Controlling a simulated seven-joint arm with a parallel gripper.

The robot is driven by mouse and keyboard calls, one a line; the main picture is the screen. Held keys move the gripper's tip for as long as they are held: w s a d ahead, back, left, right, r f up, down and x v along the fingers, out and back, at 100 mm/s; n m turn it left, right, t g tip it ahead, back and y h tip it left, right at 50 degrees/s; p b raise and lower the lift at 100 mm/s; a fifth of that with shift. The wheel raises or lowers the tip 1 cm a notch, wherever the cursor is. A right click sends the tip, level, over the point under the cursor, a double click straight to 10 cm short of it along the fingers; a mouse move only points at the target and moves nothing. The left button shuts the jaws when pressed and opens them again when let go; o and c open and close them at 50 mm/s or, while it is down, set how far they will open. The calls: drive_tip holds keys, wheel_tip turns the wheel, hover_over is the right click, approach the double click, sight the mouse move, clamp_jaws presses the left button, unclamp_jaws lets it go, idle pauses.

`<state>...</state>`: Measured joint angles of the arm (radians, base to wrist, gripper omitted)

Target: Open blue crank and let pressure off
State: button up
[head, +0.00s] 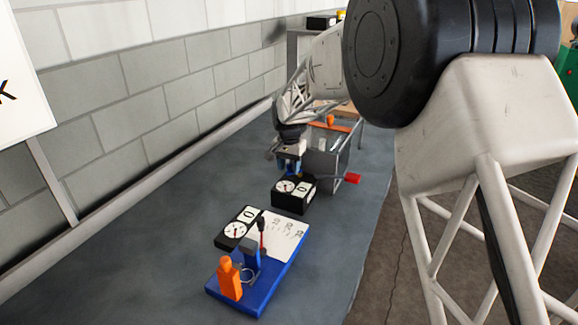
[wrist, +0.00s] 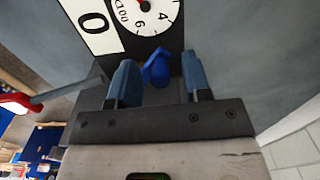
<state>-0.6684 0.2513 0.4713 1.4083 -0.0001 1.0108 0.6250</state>
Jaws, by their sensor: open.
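The blue crank (wrist: 156,68) sticks out of a black gauge box (wrist: 105,48). The gripper is open and holds nothing. The box has a round white dial (wrist: 146,14) and a white plate (wrist: 93,23) reading 0. In the head view my gripper (head: 288,167) is just above and behind the black gauge box (head: 291,203); the crank cannot be made out there.
Nearer the head camera stands a blue base (head: 262,292) with an orange block (head: 229,278), another gauge (head: 236,230) and a number card (head: 284,235). A grey box with a red-ended handle (head: 353,178) stands close right of my gripper. A block wall (head: 150,75) runs left. Bare grey tabletop (head: 150,250) lies between.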

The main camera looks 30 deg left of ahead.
clamp_jaws()
drive_tip(key=shift+s+d+n, duration=0.15)
drive_tip(key=shift+d+n, duration=0.1)
drive_tip(key=shift+n, duration=0.6)
drive_tip(key=shift+s+d+n, duration=0.15)
drive_tip(key=shift+d+n, duration=0.1)
drive_tip(key=shift+n, duration=0.55)
drive_tip(key=shift+s+d+n, duration=0.15)
drive_tip(key=shift+d+n, duration=0.1)
drive_tip(key=shift+n, duration=0.6)
unclamp_jaws()
drive_tip(key=shift+r, duration=0.1)
